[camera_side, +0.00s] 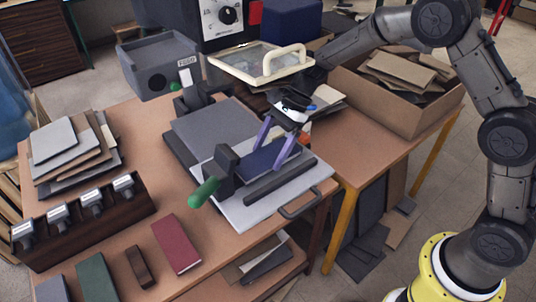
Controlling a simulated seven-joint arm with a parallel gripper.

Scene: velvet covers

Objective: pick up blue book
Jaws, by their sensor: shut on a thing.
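The blue book (262,157) is dark navy and lies between the two purple fingers of my gripper (268,152), which is shut on it. The book is over the light grey metal board (240,211) of a bench machine. I cannot tell whether it touches the board or is just above it. The fingers and the machine's dark bar hide parts of the book.
A lever with a green handle (204,192) stands close left of my gripper. A red book (176,244), a brown block (139,267) and a green book (96,278) lie at the table's front. A cardboard box (400,115) stands at the right.

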